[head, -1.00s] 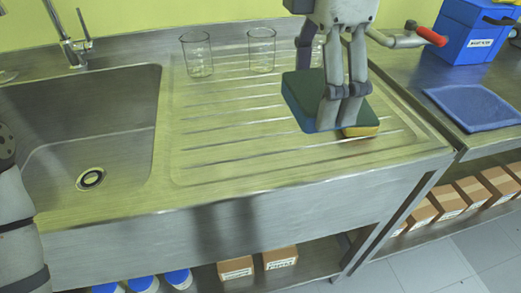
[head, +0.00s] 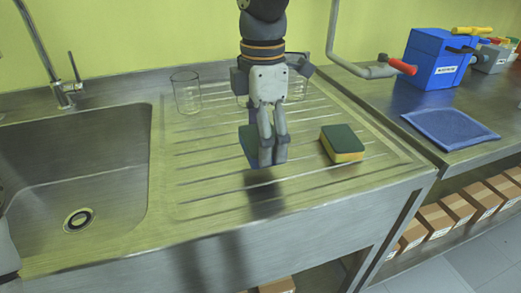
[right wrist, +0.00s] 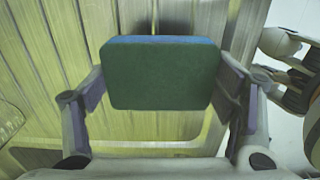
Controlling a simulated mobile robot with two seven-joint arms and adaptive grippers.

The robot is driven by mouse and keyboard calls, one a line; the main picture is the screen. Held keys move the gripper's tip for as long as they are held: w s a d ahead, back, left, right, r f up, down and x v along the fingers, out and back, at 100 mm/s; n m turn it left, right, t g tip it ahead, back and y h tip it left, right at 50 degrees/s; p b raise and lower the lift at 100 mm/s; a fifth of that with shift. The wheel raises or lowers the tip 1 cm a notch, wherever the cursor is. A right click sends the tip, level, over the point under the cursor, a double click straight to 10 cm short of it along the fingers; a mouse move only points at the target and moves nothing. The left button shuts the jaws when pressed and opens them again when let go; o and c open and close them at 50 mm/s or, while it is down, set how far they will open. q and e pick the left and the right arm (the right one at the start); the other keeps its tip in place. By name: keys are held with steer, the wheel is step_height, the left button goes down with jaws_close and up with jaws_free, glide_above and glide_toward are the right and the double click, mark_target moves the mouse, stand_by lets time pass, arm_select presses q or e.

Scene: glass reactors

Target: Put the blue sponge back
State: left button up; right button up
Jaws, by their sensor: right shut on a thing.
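My right gripper (head: 270,162) is shut on the blue sponge (head: 249,143), which has a green face. It holds the sponge above the ribbed drainboard (head: 205,180), left of the yellow sponge. The fingers hide part of the sponge in the head view. In the right wrist view, the blue sponge (right wrist: 162,75) sits between the two fingers, its green face toward the camera and a blue edge at the top. A yellow sponge (head: 343,152) with a green top lies on the right part of the drainboard. My left gripper is out of view.
A glass beaker (head: 187,92) stands at the back of the drainboard; other glassware is partly hidden behind my right arm. The sink basin (head: 110,180) is at the left. The drainboard's front left is clear.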

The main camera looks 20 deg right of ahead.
steer(key=shift+w+f, duration=0.15)
steer(key=shift+f, duration=0.85)
steer(key=shift+w+f, duration=0.15)
steer(key=shift+f, duration=0.8)
steer(key=shift+f, duration=0.1)
steer(key=o, duration=1.1)
steer(key=shift+f, duration=0.1)
step_height(320, 180, up, 12)
steer(key=shift+r, duration=0.2)
